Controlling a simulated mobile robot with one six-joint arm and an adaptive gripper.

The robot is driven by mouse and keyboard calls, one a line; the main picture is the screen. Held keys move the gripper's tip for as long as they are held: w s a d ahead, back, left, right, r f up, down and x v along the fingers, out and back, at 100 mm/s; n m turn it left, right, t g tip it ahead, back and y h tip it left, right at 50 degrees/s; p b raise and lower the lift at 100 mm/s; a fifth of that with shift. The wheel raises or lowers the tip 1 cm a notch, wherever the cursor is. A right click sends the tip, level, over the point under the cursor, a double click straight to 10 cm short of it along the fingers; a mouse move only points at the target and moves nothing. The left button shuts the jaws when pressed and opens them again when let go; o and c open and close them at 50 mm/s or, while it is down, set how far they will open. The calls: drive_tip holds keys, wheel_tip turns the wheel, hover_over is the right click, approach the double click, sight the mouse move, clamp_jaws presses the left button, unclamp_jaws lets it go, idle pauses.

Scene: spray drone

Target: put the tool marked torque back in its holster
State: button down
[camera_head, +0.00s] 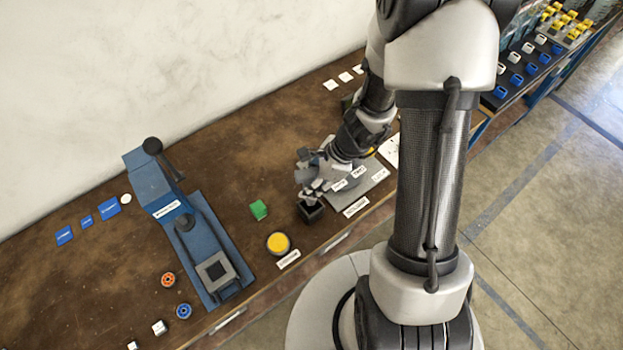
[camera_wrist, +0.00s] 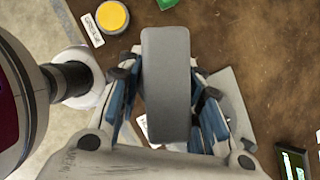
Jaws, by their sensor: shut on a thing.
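My gripper (camera_head: 316,188) is over the workbench near its front edge. In the wrist view my gripper (camera_wrist: 165,100) is shut on a grey, block-shaped tool (camera_wrist: 166,70), held between blue-sided fingers. Any torque mark on it is not readable. In the head view a dark, square holder (camera_head: 311,212) stands just below the fingers, partly hidden by them. It may be a holster; I cannot tell whether the tool touches it. A grey plate (camera_head: 377,181) with small white labels lies to the right, and it also shows in the wrist view (camera_wrist: 236,108).
A blue press-like fixture (camera_head: 160,192) stands farther left, with orange (camera_head: 168,279) and blue (camera_head: 183,311) rings nearby. The bench between the fixture and the green cube is mostly clear.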

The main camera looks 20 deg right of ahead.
drive_tip(key=shift+w+f+b, duration=0.1)
drive_tip(key=shift+f+b, duration=2.55)
drive_tip(key=shift+f, duration=0.55)
drive_tip(key=shift+f+b, duration=0.55)
drive_tip(key=shift+b, duration=0.05)
drive_tip(key=c, duration=1)
unclamp_jaws()
drive_tip(key=shift+c, duration=0.2)
drive_tip(key=v, duration=1.2)
